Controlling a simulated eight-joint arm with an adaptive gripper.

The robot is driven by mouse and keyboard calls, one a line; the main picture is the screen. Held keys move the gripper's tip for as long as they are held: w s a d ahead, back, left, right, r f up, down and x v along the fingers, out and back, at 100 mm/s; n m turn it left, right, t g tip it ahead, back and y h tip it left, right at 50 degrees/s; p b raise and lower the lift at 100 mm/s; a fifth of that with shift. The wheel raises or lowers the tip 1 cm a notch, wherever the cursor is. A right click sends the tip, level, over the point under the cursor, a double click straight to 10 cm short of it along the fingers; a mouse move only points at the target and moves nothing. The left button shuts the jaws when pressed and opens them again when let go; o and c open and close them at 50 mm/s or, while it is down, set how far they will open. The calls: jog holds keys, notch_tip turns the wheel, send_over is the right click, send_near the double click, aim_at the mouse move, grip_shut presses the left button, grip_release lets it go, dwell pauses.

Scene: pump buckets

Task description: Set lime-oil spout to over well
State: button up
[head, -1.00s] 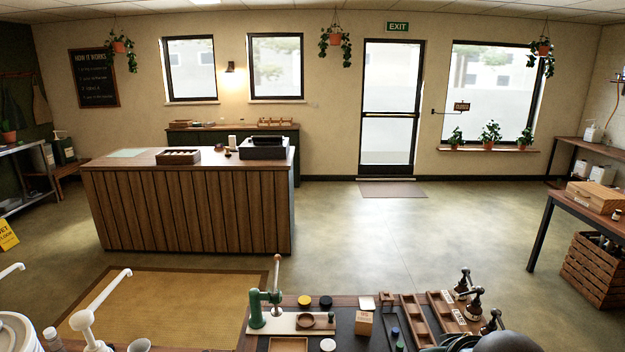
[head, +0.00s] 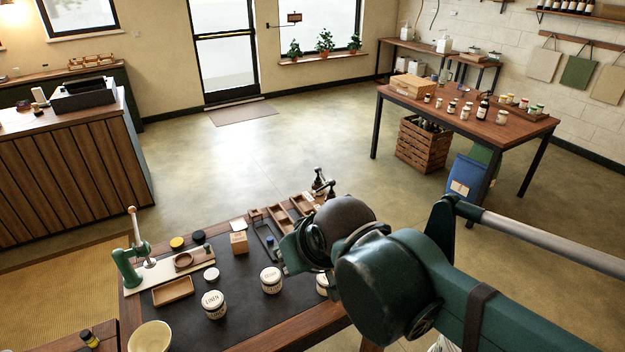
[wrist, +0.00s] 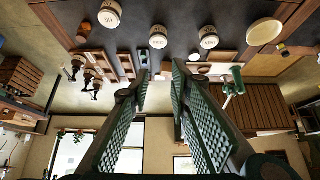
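No white pump bucket or white spout shows in the current views, and I cannot make out a lime-oil label or a well. Several dark pump heads (head: 321,183) stand at the far end of the workbench in the head view, partly hidden by my arm. They also show at the left of the wrist view (wrist: 92,78), which looks upside down. I cannot tell whether any is lime-oil. My gripper (wrist: 160,82) is open and empty, its two textured fingers apart. In the head view my arm hides most of it above the bench's right side.
A bottle table (head: 455,122) stands back right. Open floor lies beyond the bench.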

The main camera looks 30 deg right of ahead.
jog(key=w+d+r+m+g+p, duration=0.1)
jog(key=w+d+r+m+p, duration=0.2)
jog(key=w, duration=0.5)
jog(key=w+d+r+m+g+p, duration=0.1)
jog(key=w+d+m, duration=0.1)
jog(key=w+d, duration=0.55)
jog(key=w+d+r+m+g+p, duration=0.1)
jog(key=w+d+r+m+p, duration=0.15)
jog(key=w, duration=0.75)
jog(key=w+d+f+m+g+p, duration=0.1)
jog(key=w+d+f+m+p, duration=0.1)
jog(key=w+d+f, duration=0.6)
jog(key=w+d+f+m+p, duration=0.3)
jog(key=w+d+f+m, duration=0.2)
jog(key=w+d+f, duration=0.4)
jog(key=d+f, duration=0.1)
jog(key=d, duration=0.3)
jog(key=shift+d+g, duration=0.25)
jog(key=shift+g, duration=0.15)
jog(key=shift+f+m, duration=0.15)
jog(key=shift+m, duration=0.1)
notch_tip(320, 180, down, 7)
jog(key=w, duration=0.1)
jog(key=shift+w+a+f, duration=0.2)
jog(key=shift+w, duration=0.05)
grip_shut()
